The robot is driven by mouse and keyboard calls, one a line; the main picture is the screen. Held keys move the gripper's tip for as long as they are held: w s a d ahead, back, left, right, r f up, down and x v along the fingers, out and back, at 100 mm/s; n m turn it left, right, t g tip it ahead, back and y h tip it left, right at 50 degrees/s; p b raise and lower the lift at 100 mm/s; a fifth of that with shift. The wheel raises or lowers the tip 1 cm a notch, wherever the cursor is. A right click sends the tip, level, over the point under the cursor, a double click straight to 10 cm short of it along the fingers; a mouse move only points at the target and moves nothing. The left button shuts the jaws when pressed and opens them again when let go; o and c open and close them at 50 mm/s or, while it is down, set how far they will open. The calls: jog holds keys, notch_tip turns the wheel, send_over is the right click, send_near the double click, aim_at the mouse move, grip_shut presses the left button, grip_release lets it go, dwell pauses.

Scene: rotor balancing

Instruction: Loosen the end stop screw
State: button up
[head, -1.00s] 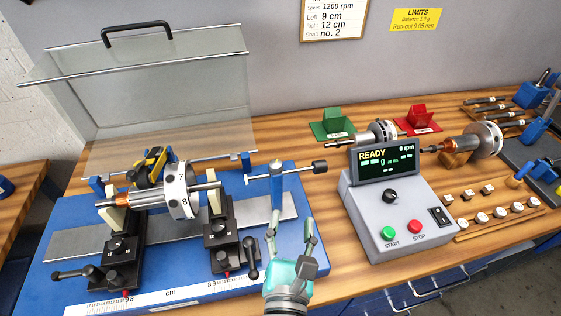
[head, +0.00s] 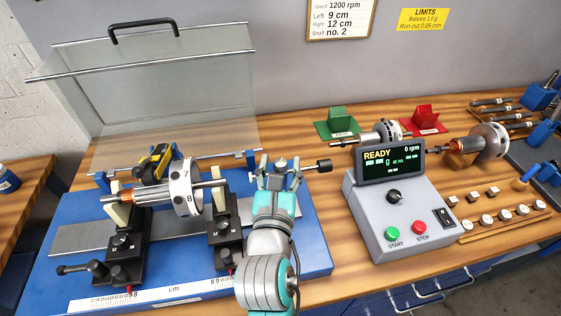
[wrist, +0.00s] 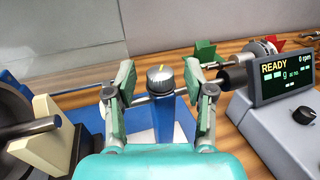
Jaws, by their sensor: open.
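The end stop is a blue post (wrist: 163,120) on the blue base plate, with a grey ridged screw knob (wrist: 160,78) on top that bears a yellow mark. A thin rod passes through the post and ends in a black tip (head: 324,165) at the right. My gripper (wrist: 161,88) is open, with one finger on each side of the screw knob and a visible gap on both sides. In the head view my gripper (head: 280,170) hides most of the post.
The rotor (head: 182,188) rests on two black supports left of my gripper. The grey control box (head: 395,215) reads READY and 0 rpm, close on the right. The clear cover (head: 165,100) stands raised behind.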

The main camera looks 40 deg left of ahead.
jog(key=shift+w+a, duration=0.3)
jog(key=shift+w, duration=0.15)
grip_shut()
jog(key=shift+n+g+y, duration=0.6)
jog(key=shift+n+y, duration=0.1)
jog(key=shift+y, duration=0.2)
grip_release()
